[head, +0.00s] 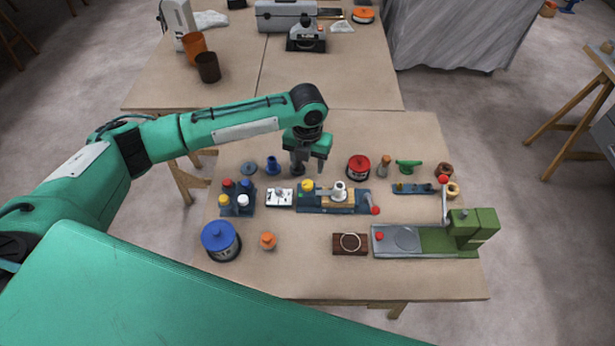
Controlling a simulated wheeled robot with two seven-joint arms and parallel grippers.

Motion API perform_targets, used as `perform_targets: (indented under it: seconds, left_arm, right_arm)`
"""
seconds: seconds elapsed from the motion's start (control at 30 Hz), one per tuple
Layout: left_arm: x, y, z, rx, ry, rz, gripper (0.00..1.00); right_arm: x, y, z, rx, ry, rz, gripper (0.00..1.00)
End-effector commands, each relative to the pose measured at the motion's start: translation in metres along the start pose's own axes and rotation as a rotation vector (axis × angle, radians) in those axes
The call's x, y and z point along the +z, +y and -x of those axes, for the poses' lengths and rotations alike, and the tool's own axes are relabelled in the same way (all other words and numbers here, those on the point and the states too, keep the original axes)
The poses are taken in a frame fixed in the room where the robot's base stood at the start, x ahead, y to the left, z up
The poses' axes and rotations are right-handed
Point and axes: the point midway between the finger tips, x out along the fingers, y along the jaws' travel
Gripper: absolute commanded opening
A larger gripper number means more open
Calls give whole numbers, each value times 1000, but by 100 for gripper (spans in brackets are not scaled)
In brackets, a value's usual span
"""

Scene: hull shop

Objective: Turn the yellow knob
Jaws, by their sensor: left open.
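The yellow knob (308,185) is a small round piece on the left part of a long blue base (313,204). A white fitting (339,192) and a lever with a red ball end (375,210) are on the same base to its right. My left gripper (307,169) points down just behind and above the yellow knob in the picture, open, with nothing seen between its fingers. I cannot tell the exact height of its fingertips over the knob. My right gripper is not in view.
Left of the base are a small switch plate (280,197) and a rack of coloured caps (236,198). A red-topped tin (358,167) stands behind right, a blue-lidded jar (220,240) front left, a green machine (466,232) right. The front middle of the table (300,280) is clear.

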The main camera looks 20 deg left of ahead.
Motion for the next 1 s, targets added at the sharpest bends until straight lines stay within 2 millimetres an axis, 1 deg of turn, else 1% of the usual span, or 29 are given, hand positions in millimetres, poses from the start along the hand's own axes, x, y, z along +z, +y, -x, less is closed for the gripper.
perform_targets:
  seconds: [0.03, 0.13, 0.2, 0.33, 0.5, 1.0]
  left_arm:
    - [1, 0, 10, -1, -5, -1, 52]
    - [1, 0, 28, 0, -4, -1, 52]
    - [0, -1, 38, -1, -2, -1, 52]
    - [0, 0, 51, 0, -2, -1, 52]
    - [0, 0, 55, 0, 1, 0, 52]
    - [0, 0, 54, 0, 1, 0, 52]
  right_arm:
    - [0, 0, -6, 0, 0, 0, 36]
    - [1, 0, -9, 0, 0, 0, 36]
    - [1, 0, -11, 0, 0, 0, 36]
    - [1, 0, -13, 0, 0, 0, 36]
    - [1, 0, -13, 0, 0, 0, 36]
    - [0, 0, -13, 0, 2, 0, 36]
